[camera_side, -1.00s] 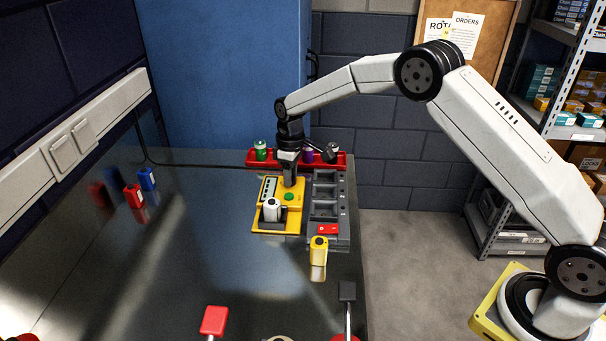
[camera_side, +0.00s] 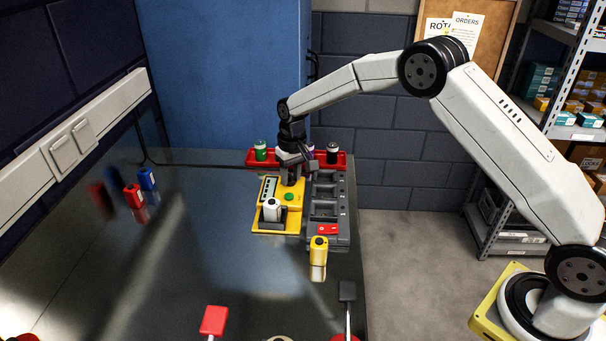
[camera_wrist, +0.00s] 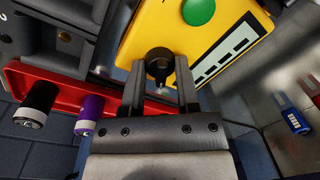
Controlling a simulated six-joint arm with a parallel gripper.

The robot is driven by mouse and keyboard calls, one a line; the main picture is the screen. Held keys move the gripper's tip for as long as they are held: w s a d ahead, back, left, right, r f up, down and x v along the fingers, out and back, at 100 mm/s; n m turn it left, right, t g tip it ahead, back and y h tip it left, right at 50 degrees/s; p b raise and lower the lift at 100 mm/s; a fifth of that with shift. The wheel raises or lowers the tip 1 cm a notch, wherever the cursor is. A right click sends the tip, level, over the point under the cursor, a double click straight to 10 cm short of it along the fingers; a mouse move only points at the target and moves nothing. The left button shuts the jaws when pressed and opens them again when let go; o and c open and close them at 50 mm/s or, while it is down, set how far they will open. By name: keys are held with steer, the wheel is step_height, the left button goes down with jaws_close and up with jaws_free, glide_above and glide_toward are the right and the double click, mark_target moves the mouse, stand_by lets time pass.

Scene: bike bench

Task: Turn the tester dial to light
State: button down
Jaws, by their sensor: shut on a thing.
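The yellow tester (camera_side: 266,220) stands on the dark bench, with a green button (camera_side: 289,197), a white scale panel and a white battery (camera_side: 271,208) in its front cradle. In the wrist view the tester body (camera_wrist: 150,25) fills the top, with its green button (camera_wrist: 198,10). The black dial (camera_wrist: 158,66) sits between my gripper's fingers (camera_wrist: 160,80), which are shut on it. In the side view my gripper (camera_side: 291,178) points down at the tester's back end and hides the dial. I cannot read the dial's setting.
A grey charger (camera_side: 343,205) with a red battery (camera_side: 328,229) stands to the right. A yellow battery (camera_side: 318,247) stands in front of it. A red tray (camera_side: 262,163) with several cells lies behind.

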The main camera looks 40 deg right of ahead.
mark_target(294, 179)
steer(key=shift+c, duration=1.7)
jaws_free()
steer(key=shift+r, duration=0.15)
steer(key=shift+d+r, duration=0.15)
steer(key=shift+r, duration=1.75)
steer(key=shift+d+r, duration=0.1)
steer(key=shift+r, duration=1.75)
steer(key=shift+s, duration=0.1)
steer(key=shift+s, duration=0.2)
steer(key=s+d+f+t, duration=0.1)
steer(key=s, duration=1.3)
steer(key=s+d+f+n+t, duration=0.1)
steer(key=s, duration=1.3)
steer(key=shift+s+t+h, duration=0.25)
steer(key=shift+t+h, duration=0.05)
steer(key=shift+h, duration=0.1)
